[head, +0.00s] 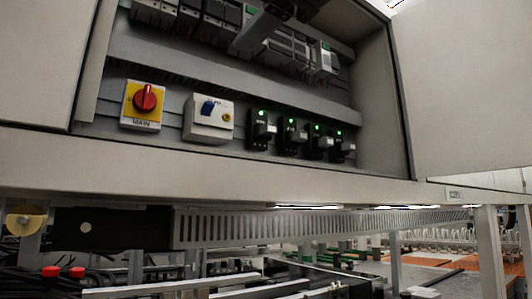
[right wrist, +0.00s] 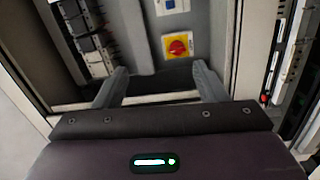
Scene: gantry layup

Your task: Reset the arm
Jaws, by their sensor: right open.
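In the head view an open control cabinet holds a red rotary knob (head: 146,99) on a yellow plate marked MAIN. Right of it is a white box with a blue switch (head: 208,109). Further right is a row of several black modules (head: 290,136), each with a lit green lamp and a grey lever. My right gripper (right wrist: 160,70) is open and empty in the right wrist view, its two fingers apart. Beyond its fingers the red knob (right wrist: 180,45) and blue switch (right wrist: 171,4) show, with no contact visible. My left gripper is not in view.
A row of grey rail-mounted devices (head: 287,48) runs along the cabinet's top, partly covered by a dark shape. Open doors stand at left (head: 42,60) and right (head: 470,90). The cabinet's bottom ledge (head: 240,178) juts out below; machine frames and cables lie beneath.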

